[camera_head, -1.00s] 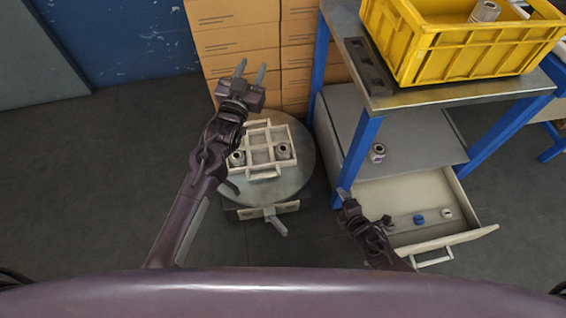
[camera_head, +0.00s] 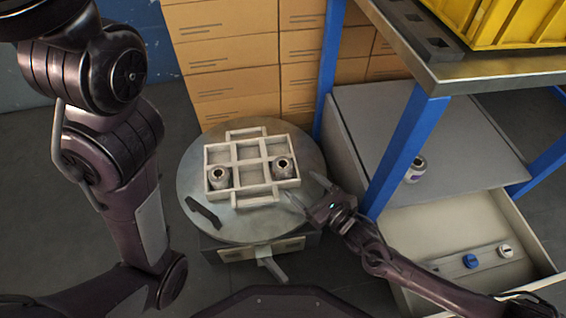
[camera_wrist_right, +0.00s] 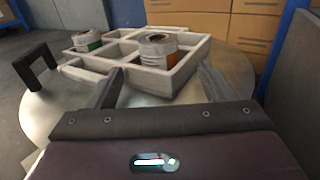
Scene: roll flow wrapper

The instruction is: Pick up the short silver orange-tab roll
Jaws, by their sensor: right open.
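A short silver roll with an orange label (camera_wrist_right: 158,50) stands upright in a compartment of the white tray (camera_wrist_right: 185,87). In the head view I take it to be the right-hand roll (camera_head: 283,167). My right gripper (camera_head: 308,192) is open and empty at the tray's right side. In the right wrist view its fingers (camera_wrist_right: 158,85) point toward the orange-label roll, apart from it. My left gripper is out of the head view.
The tray rests on a round metal turntable (camera_head: 235,228) with a black bracket (camera_head: 203,212) on it. A blue shelf post (camera_head: 402,150) and an open drawer (camera_head: 440,225) stand right of the turntable. Cardboard boxes (camera_head: 235,60) are stacked behind.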

